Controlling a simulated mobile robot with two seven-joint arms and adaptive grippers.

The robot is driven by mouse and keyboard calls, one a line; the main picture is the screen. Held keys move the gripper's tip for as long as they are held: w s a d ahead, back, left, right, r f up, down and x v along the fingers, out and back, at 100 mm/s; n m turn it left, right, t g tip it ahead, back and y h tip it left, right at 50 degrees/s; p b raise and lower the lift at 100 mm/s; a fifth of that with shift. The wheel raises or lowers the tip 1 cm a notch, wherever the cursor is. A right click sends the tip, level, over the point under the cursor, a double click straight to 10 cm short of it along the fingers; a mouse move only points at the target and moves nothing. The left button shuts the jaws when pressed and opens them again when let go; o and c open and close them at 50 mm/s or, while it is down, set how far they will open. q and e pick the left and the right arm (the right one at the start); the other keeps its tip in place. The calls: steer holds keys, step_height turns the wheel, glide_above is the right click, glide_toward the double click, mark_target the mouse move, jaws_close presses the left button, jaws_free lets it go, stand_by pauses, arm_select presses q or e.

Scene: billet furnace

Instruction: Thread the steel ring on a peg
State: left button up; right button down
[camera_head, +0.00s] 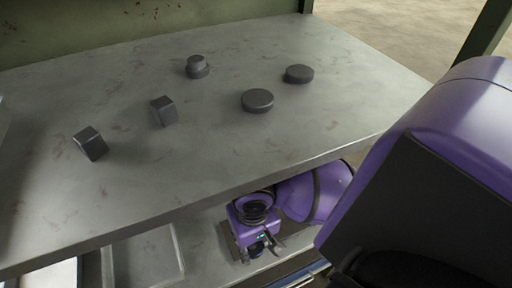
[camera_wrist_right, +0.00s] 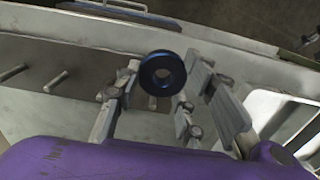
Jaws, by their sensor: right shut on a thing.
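Two grey pegs, one (camera_wrist_right: 56,82) nearer the ring and one (camera_wrist_right: 12,73) farther left, stick out from a dark plate (camera_wrist_right: 95,62). A short peg-like stub (camera_wrist_right: 152,102) shows just below the ring; I cannot tell whether the ring is around it. In the head view my right gripper (camera_head: 262,246) is below the upper table's front edge; the ring is not clear there. My left gripper is not in view.
The upper table (camera_head: 330,120) holds two dark blocks (camera_head: 90,143) (camera_head: 164,111), two discs (camera_head: 257,100) (camera_head: 299,74) and a stepped cylinder (camera_head: 197,67). Its front edge overhangs a lower shelf (camera_head: 205,250). A recessed tray (camera_head: 145,258) lies left of my right gripper.

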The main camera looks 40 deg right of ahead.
steer(key=shift+w+d, duration=0.3)
steer(key=shift+w, duration=1)
steer(key=shift+w+d, duration=0.3)
steer(key=shift+w, duration=1)
steer(key=shift+w+d, duration=0.3)
steer(key=shift+w, duration=1)
steer(key=shift+f, duration=1.4)
steer(key=c, duration=1)
jaws_free()
steer(key=shift+c, duration=0.2)
